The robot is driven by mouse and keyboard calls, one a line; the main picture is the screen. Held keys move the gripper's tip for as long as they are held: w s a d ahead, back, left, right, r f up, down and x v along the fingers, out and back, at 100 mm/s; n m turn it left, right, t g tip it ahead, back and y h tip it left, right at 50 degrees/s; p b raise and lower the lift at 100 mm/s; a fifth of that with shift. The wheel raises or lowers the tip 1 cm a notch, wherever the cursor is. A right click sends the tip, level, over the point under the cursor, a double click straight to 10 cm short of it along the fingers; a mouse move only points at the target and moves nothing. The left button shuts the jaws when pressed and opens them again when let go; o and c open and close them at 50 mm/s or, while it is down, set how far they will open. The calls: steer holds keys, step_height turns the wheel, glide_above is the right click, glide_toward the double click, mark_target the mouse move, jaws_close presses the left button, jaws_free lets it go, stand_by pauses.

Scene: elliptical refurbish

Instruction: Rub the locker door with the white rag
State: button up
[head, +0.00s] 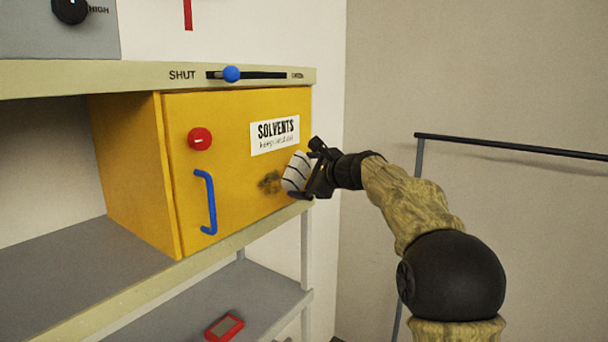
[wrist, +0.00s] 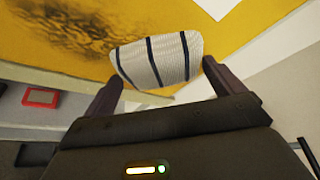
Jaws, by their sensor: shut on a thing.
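The yellow locker (head: 229,207) stands on the shelf, its door shut, with a "SOLVENTS" label (head: 275,135), a red round knob (head: 200,139) and a blue handle (head: 209,204). A dark smudge (head: 270,183) marks the door's lower right; it also shows in the wrist view (wrist: 88,28). My gripper (head: 312,172) is shut on the white rag (head: 296,172), which has dark stripes. In the wrist view the rag (wrist: 160,60) sits between the fingers, in front of the yellow door, just beside the smudge. I cannot tell whether the rag touches the door.
A slider with a blue knob (head: 232,74) is on the shelf edge above the locker. A red device (head: 224,327) lies on the lower shelf. A dark rail (head: 510,146) stands at the right. The space before the door's left part is clear.

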mark_target(288, 180)
steer(key=shift+a+r, duration=0.1)
stand_by(0.3)
steer(key=shift+s+a+b, duration=0.35)
steer(key=shift+s+a, duration=0.05)
steer(key=shift+s, duration=0.1)
steer(key=shift+s+a+b, duration=0.4)
steer(key=shift+s+a, duration=0.25)
steer(key=shift+s, duration=0.25)
steer(key=shift+s+a+b, duration=0.4)
steer(key=shift+s+a, duration=0.15)
steer(key=shift+s, duration=0.15)
steer(key=shift+s+a, duration=0.5)
steer(key=shift+s, duration=0.15)
steer(key=shift+s+a+b, duration=0.5)
steer(key=shift+s+a, duration=0.55)
steer(key=shift+s, duration=0.3)
